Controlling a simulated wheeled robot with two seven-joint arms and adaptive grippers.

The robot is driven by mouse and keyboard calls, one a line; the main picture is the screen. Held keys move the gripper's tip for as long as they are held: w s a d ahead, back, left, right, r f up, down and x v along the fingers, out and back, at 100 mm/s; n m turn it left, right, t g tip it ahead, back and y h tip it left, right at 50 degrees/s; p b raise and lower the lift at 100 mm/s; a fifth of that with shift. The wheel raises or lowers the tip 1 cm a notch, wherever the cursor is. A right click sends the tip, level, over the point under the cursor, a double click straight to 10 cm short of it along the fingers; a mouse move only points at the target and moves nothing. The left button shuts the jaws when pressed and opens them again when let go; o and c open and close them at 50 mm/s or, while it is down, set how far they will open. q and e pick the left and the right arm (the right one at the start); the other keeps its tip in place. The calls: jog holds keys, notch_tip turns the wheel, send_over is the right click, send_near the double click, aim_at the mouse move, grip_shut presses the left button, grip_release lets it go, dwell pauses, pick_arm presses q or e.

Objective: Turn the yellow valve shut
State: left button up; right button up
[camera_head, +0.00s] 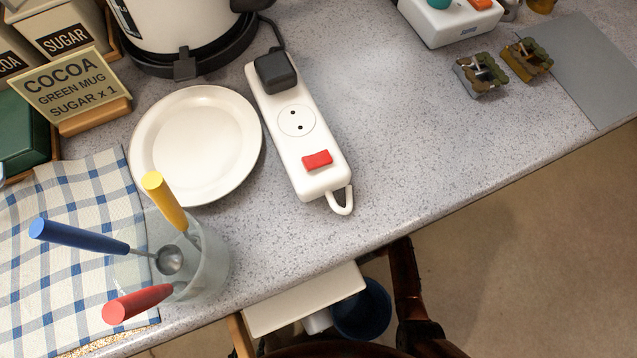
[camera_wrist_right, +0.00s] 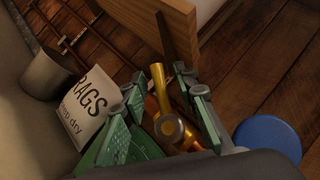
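The yellow valve (camera_wrist_right: 172,128) shows in the right wrist view, with a round hub and a yellow lever (camera_wrist_right: 158,80) pointing up the picture. Orange-brown metal parts show just beside the hub. My right gripper (camera_wrist_right: 160,88) has green-padded fingers, one on each side of the lever. Gaps show between the fingers and the lever, so the gripper looks open; contact lower down is hidden. The valve does not show in the head view. I cannot make out my left gripper in any view.
In the right wrist view, a white RAGS bag (camera_wrist_right: 88,108) and a grey bin (camera_wrist_right: 45,75) stand left, a wooden panel (camera_wrist_right: 155,25) above, a blue round object (camera_wrist_right: 268,135) right. The head view's counter holds a plate (camera_head: 195,145), a power strip (camera_head: 297,125) and a jar (camera_head: 205,265).

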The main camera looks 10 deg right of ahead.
jog(key=s+d+f, duration=0.1)
jog(key=s+d, duration=0.6)
jog(key=d, duration=0.5)
jog(key=shift+s+d, duration=0.3)
